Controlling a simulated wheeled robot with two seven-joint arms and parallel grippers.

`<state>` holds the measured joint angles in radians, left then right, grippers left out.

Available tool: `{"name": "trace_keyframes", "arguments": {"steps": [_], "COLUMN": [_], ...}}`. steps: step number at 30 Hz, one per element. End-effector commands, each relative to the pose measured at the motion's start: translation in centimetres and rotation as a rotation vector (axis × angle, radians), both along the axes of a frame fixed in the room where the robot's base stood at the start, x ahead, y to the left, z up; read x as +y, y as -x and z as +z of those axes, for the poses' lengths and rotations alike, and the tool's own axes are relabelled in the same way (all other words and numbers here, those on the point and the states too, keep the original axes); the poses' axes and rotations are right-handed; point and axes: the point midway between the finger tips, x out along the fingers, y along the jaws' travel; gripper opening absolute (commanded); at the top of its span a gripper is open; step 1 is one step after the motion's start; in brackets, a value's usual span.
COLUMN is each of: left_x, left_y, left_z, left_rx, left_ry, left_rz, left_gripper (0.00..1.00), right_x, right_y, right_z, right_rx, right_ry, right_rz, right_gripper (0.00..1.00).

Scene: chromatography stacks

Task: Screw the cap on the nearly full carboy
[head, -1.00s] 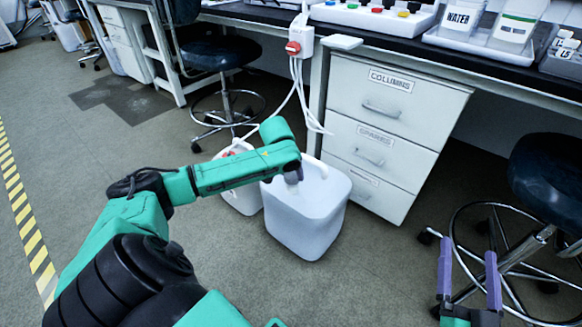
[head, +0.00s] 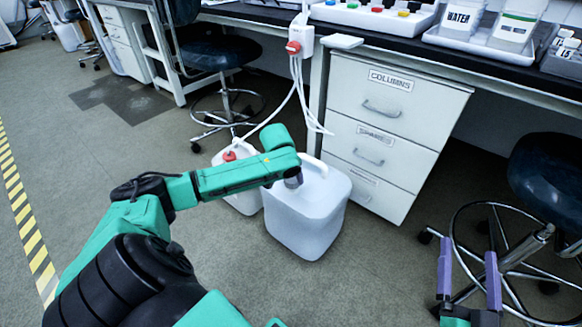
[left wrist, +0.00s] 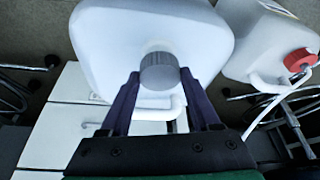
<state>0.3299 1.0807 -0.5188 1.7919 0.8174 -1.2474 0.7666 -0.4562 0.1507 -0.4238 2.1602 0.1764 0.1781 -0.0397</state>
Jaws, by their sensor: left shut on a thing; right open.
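A large white carboy (head: 308,222) stands upright on the floor in front of the drawers; it also fills the top of the left wrist view (left wrist: 110,40). A ribbed grey cap (left wrist: 160,72) is between the purple fingers of my left gripper (left wrist: 160,80), which is shut on it. The cap lies over the carboy's neck area in that view; I cannot tell whether it is seated on the neck. In the head view my green arm hides the left fingers. My right gripper (head: 468,275) is open and empty at the lower right, away from the carboy.
A second white carboy (head: 240,200) with a red cap (left wrist: 299,60) and white tubing stands close on the left of the large one. The drawer cabinet (head: 388,140) is just behind. A stool (head: 545,180) stands at right. The floor in front is clear.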

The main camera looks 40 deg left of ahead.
Motion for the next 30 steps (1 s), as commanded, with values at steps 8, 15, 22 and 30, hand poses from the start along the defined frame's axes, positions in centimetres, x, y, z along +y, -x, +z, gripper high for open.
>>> {"name": "trace_keyframes", "arguments": {"steps": [8, 15, 22, 30], "left_x": [0.0, 0.01, 0.01, 0.04], "left_y": [0.03, 0.0, 0.01, 0.01], "left_z": [-0.79, -1.04, -1.03, -0.82], "left_rx": [0.002, 0.001, 0.001, 0.001], "left_ry": [0.001, 0.0, 0.0, 0.0], "left_rz": [0.001, 0.0, 0.0, -0.012], "left_gripper": [0.11, 0.98, 0.79, 0.05], "right_x": [0.0, 0.0, 0.0, -0.01], "right_y": [0.0, 0.0, 0.0, 0.0], "right_z": [0.28, 0.29, 0.29, 0.69], "right_rx": [0.0, 0.0, 0.0, 0.0], "right_ry": [0.0, 0.0, 0.0, 0.0], "right_rz": [0.0, 0.0, 0.0, 0.0], "right_gripper": [1.0, 1.0, 1.0, 1.0]}}
